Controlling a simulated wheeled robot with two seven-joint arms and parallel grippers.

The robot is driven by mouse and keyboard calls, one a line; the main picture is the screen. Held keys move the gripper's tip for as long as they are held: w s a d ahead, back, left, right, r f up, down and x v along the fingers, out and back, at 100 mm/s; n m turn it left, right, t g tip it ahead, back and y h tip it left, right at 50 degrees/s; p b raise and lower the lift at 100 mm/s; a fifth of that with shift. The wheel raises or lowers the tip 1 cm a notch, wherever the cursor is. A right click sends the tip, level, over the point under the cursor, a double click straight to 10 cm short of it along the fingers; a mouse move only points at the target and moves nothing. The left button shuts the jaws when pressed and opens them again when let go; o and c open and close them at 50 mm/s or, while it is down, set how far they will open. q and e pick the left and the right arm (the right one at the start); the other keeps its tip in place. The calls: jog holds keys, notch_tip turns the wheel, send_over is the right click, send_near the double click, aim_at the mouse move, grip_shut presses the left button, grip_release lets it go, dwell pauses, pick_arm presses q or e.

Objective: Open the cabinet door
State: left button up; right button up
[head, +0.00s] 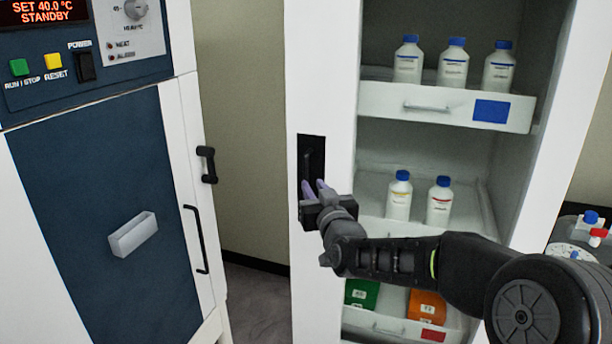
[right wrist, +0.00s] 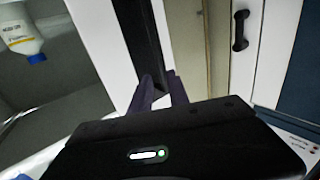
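The white cabinet (head: 325,240) stands in the middle of the head view, with its shelves visible through the front. A black recessed handle plate (head: 312,150) is on its left upright, and it shows as a dark strip in the right wrist view (right wrist: 139,50). My right gripper (head: 314,187) is at the lower part of this plate, its two purple-grey fingers pointing into it. The fingertips (right wrist: 159,82) show close together with a narrow gap. I cannot tell whether they touch the handle or have any part of it between them. My left gripper is not in view.
A freeze dryer with a blue door (head: 100,190) and black handles stands at the left, with a floor gap between it and the cabinet. White bottles (head: 453,65) stand on the cabinet's shelves, with green and orange boxes (head: 426,305) below. Coloured-cap items (head: 590,225) are at the right edge.

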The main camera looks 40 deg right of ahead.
aim_at(306, 176)
jog(key=p+x, duration=0.1)
jog(key=x, duration=0.6)
jog(key=shift+w+p, duration=0.35)
grip_shut()
jog(key=shift+f, duration=0.1)
dwell(1.0)
